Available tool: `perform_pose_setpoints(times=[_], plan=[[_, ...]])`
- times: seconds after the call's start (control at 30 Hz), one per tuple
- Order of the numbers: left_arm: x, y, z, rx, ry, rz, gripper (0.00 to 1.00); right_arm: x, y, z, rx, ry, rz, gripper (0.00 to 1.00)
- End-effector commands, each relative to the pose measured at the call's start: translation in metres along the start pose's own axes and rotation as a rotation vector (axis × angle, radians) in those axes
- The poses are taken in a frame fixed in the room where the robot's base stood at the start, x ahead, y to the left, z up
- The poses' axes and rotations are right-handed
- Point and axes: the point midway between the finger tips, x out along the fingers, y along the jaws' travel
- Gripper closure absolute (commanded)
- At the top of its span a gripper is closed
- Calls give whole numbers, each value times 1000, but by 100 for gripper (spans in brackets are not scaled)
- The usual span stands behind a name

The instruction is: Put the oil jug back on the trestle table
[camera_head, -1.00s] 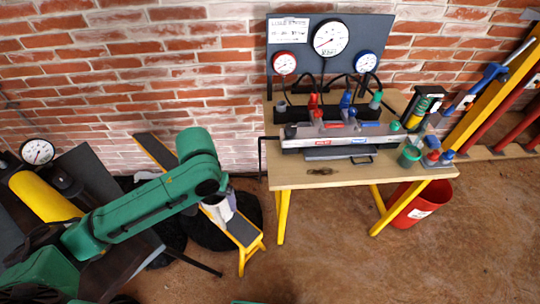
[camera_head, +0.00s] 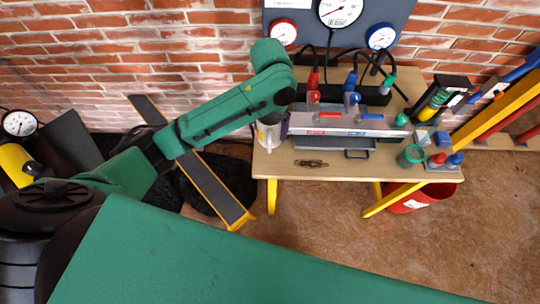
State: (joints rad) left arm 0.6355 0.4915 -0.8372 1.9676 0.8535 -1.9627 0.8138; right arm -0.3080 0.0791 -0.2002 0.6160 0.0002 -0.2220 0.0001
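The trestle table (camera_head: 345,172) has a pale wooden top and yellow legs and stands against the brick wall. The oil jug (camera_head: 269,136), whitish, shows only in part at the left end of the tabletop, below my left wrist. My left gripper (camera_head: 270,119) is over it, with the fingers mostly hidden by the wrist; it appears shut on the jug. I cannot tell whether the jug's base touches the tabletop. My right gripper is not in view.
A grey manifold (camera_head: 345,123) with coloured fittings fills the table's middle, beside a green cup (camera_head: 411,156) and a small dark tool (camera_head: 311,163). A gauge board (camera_head: 295,12) stands behind. A black-topped yellow trestle (camera_head: 215,187) is left of the table.

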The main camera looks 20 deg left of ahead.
Motion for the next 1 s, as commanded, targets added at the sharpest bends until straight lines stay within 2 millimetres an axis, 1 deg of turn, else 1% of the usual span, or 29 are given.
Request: perform_pose_setpoints(times=[0.03, 0.07, 0.2, 0.3, 0.47, 0.6, 0.7, 0.97, 1.0], plan=[[16, -1, 1, -3, -5, -2, 78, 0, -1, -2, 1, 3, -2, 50], [24, -2, 1, -3, -3, -3, 78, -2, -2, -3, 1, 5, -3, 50], [69, -2, 1, -3, -2, -4, 78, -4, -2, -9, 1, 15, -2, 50], [94, -2, 0, -1, 1, -3, 78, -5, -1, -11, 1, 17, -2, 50], [117, -1, 0, -1, 2, -2, 78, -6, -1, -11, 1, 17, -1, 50], [142, -1, 0, -2, 3, -3, 78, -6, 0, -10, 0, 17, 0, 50], [147, -2, -1, -1, 5, -2, 78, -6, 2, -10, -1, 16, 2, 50], [149, -1, -1, -1, 4, -1, 78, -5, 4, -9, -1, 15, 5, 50], [150, -1, -1, -1, 4, -1, 11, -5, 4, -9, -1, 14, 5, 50]])
